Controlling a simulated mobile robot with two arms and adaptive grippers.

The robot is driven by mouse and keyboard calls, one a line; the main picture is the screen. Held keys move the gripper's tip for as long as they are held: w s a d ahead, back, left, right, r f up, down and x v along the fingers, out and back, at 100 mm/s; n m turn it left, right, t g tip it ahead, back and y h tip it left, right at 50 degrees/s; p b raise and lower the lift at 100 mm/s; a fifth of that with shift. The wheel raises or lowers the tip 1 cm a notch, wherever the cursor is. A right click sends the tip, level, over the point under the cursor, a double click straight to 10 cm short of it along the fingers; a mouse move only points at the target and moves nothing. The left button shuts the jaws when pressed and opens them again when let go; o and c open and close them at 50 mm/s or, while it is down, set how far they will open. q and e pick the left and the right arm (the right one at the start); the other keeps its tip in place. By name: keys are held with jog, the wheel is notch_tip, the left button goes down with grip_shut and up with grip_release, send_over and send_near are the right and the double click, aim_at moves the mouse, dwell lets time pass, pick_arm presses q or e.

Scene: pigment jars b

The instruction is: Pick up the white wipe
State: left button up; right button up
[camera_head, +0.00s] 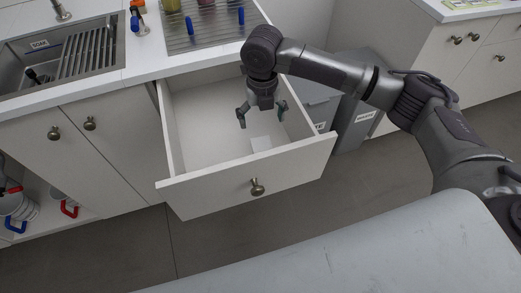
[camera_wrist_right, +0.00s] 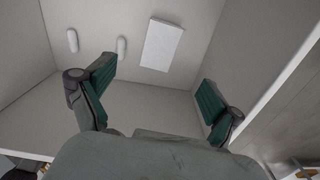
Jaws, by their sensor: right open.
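The white wipe (camera_head: 261,144) is a small flat white rectangle lying on the floor of the open drawer, towards its front panel. In the right wrist view the wipe (camera_wrist_right: 161,45) shows whole, beyond the fingertips. My right gripper (camera_head: 262,113) points down over the drawer with its fingers spread.
The drawer (camera_head: 246,181) is pulled out, its walls surrounding the wipe. Two small white rounded things (camera_wrist_right: 72,40) (camera_wrist_right: 121,47) show beside the wipe in the wrist view. A sink (camera_head: 60,60) and drying rack (camera_head: 208,28) are on the counter. Grey bins (camera_head: 350,120) stand right of the drawer.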

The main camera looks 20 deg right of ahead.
aim_at(262, 145)
notch_tip(262, 145, down, 9)
jog(key=f, duration=0.4)
jog(key=shift+w+d+f, duration=0.1)
jog(key=shift+w+f, duration=0.15)
jog(key=shift+f, duration=0.05)
jog(key=c, duration=1)
jog(key=shift+c, duration=0.2)
